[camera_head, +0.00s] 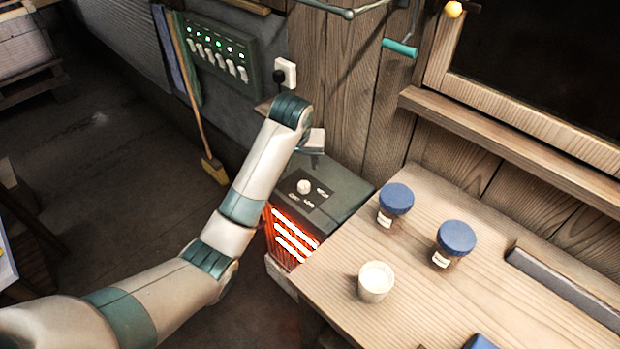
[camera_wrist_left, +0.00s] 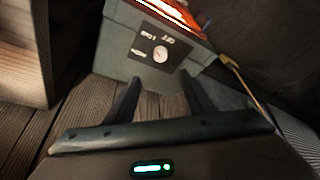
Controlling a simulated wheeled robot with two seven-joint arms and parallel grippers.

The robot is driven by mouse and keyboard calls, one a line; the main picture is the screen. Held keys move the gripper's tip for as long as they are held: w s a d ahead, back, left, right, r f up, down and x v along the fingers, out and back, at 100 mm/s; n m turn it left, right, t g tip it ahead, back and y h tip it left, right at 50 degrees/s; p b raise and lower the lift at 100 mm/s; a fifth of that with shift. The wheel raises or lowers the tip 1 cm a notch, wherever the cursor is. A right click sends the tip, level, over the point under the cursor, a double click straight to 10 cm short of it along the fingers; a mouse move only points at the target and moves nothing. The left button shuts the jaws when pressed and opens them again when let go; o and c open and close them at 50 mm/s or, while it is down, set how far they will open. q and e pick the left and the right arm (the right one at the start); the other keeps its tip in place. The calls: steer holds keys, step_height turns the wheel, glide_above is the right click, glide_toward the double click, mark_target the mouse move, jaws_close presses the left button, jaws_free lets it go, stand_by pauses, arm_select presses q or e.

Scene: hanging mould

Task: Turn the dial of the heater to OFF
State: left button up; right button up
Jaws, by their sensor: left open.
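The heater (camera_head: 346,190) stands against the wooden wall, with a dark green top and glowing orange bars on its front. Its pale round dial (camera_head: 304,187) sits on a dark plate with small labels on the top. The plate and dial (camera_wrist_left: 160,53) also show in the left wrist view, beyond the fingertips. Which label the dial points to is too small to tell. My left gripper (camera_head: 314,161) is above the heater's top, just behind the dial in the head view, and apart from it. In the wrist view its two fingers (camera_wrist_left: 162,88) are spread and empty.
A wooden workbench (camera_head: 330,277) right of the heater holds two blue-lidded jars (camera_head: 396,199) (camera_head: 456,238) and a white cup (camera_head: 375,282). A switch panel (camera_head: 217,52), a plugged socket (camera_head: 286,73) and a broom (camera_head: 197,95) are behind my arm. A teal-handled crank (camera_head: 400,48) hangs above.

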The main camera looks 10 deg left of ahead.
mark_target(304, 185)
arm_select(q)
steer(key=shift+s+a+r, duration=0.1)
steer(key=shift+s, duration=0.05)
steer(key=p+x, duration=0.2)
steer(key=x, duration=1.3)
steer(key=shift+w+f, duration=0.25)
steer(key=shift+f, duration=0.05)
steer(key=shift+x, duration=0.9)
steer(key=c, duration=1)
